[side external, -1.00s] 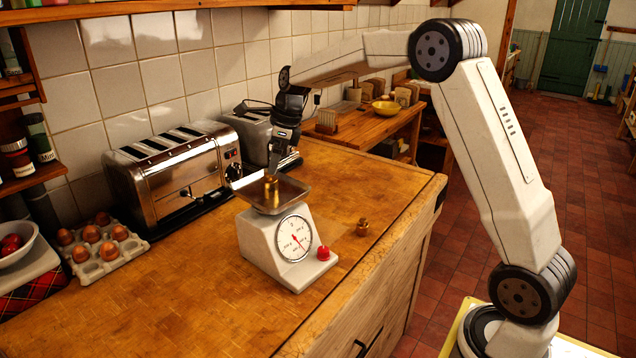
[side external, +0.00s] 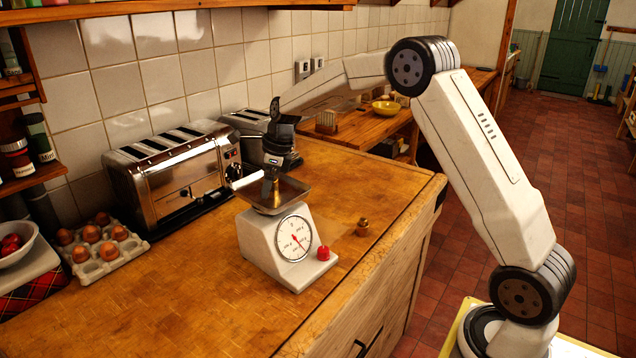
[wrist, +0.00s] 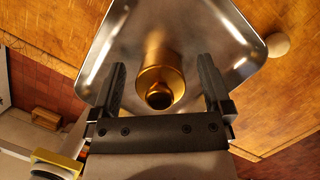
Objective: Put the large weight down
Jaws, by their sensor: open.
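The large brass weight (side external: 270,189) stands on the metal pan (side external: 290,192) of the white kitchen scale (side external: 278,252). In the wrist view the weight (wrist: 160,75) sits between my two black fingers, with its knob towards me. My gripper (wrist: 160,88) is open, with a gap on each side of the weight. In the side view my gripper (side external: 271,178) is low over the pan and partly hides the weight. The dial needle points to the lower right.
A chrome toaster (side external: 172,175) and an egg tray (side external: 104,252) stand to the left. The front of the counter is clear.

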